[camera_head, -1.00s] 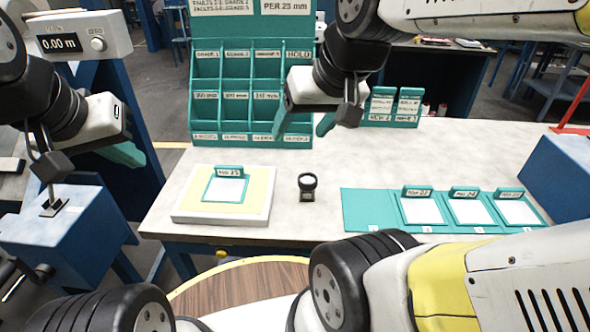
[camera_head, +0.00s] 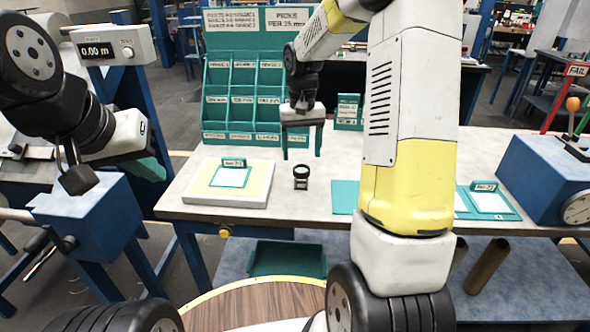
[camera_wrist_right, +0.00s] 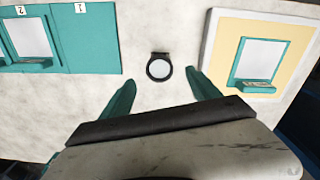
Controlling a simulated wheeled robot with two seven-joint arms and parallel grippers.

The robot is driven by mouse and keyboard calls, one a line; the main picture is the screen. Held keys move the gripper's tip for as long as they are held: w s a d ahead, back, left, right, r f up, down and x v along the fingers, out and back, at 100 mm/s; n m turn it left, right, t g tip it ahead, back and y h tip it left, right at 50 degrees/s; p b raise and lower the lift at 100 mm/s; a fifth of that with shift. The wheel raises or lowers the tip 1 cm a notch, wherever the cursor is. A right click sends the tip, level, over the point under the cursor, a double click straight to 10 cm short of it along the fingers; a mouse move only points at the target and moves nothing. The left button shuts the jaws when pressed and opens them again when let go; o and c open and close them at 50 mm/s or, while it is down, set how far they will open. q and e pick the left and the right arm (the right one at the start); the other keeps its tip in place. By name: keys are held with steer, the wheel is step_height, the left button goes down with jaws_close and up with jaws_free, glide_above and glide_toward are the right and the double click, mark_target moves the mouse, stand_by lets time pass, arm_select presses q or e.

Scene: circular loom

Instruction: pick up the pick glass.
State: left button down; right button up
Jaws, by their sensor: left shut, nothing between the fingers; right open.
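The pick glass (camera_head: 301,176) is a small black stand with a round lens. It stands upright on the pale table, right of the yellow-bordered board. In the right wrist view the pick glass (camera_wrist_right: 159,66) lies beyond the fingertips, between their lines. My right gripper (camera_head: 302,156) is open and empty above the table, with its fingers pointing down over the pick glass and apart from it. Its green fingers also show in the right wrist view (camera_wrist_right: 160,82). My left gripper (camera_head: 152,168) is shut and empty at the far left, away from the table's objects.
A green compartment rack (camera_head: 243,95) stands behind the pick glass. The yellow-bordered board (camera_head: 200,191) lies to its left. Green sample mats (camera_head: 343,197) lie to its right, partly hidden by my right arm. A blue box with a dial (camera_head: 545,178) sits at the table's right.

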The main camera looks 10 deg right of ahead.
mark_target(301, 168)
step_height(301, 168, down, 8)
steer(key=shift+w+d+r, duration=0.1)
steer(key=shift+w, duration=0.05)
steer(key=c, duration=1.5)
steer(key=shift+r, duration=0.1)
